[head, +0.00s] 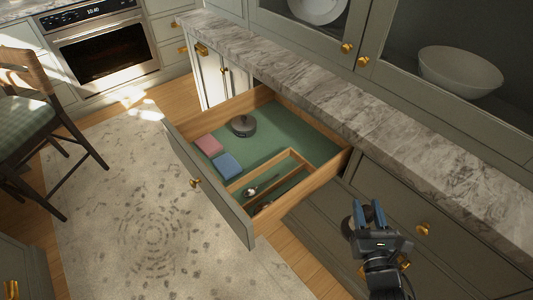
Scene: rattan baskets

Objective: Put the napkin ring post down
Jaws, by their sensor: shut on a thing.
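My gripper (369,210), with blue fingers, is at the lower right in front of the closed cabinet fronts, to the right of the open drawer. It is shut on a dark, rounded thing, the napkin ring post (348,227). Only a small part of the post shows beside the fingers, so its full shape and tilt cannot be told. The open drawer (208,186) has a wooden frame and a green lining.
In the drawer are a dark round-based object (243,125), a pink cloth (209,145), a blue cloth (227,165) and a wooden divider with metal utensils (262,187). Green lining is bare at the drawer's right. A marble counter (330,90) runs behind. A chair (45,130) stands left.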

